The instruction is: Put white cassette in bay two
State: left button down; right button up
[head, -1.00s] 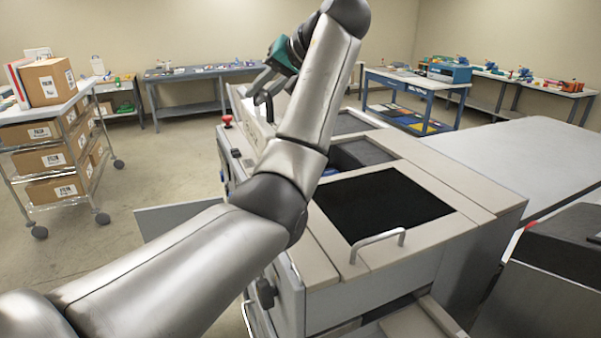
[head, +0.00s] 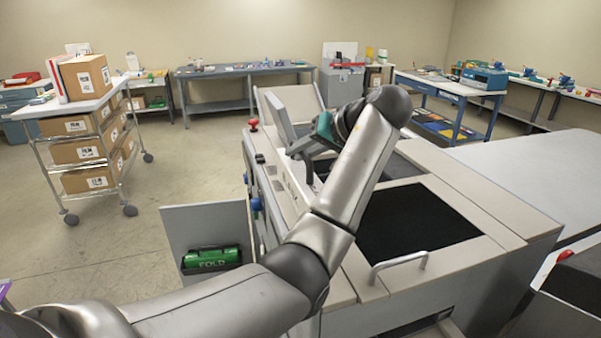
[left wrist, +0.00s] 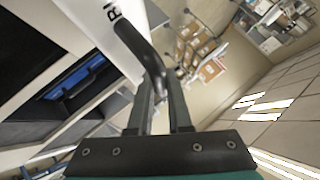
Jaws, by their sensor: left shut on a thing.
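My left gripper (head: 302,152) is over the left side of the pale machine (head: 345,290). The left wrist view shows its fingers (left wrist: 160,80) shut on a dark bar handle (left wrist: 143,42) fixed to a white panel (left wrist: 112,40) with partly hidden lettering. A blue thing (left wrist: 75,78) sits in a dark recess beside it in that view; I cannot tell whether it is a cassette. No white cassette can be made out. Bay numbers are not readable. My forearm hides part of the machine's top. My right gripper is not in view.
A door (head: 205,225) stands open on the machine's left, with a green piece (head: 211,258) marked in dark letters. A black-topped lid (head: 415,220) has a silver handle. A cart of boxes (head: 95,108) stands left. Floor between cart and machine is clear.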

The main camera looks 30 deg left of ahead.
aim_at(304, 171)
pick_arm(q)
jog(key=shift+f, duration=2.45)
jog(key=shift+f, duration=0.15)
jog(key=c, duration=0.8)
grip_release()
jog(key=shift+c, duration=0.2)
jog(key=shift+r, duration=0.2)
jog(key=v, duration=1.2)
jog(key=shift+f, duration=0.15)
jog(key=shift+d, duration=0.1)
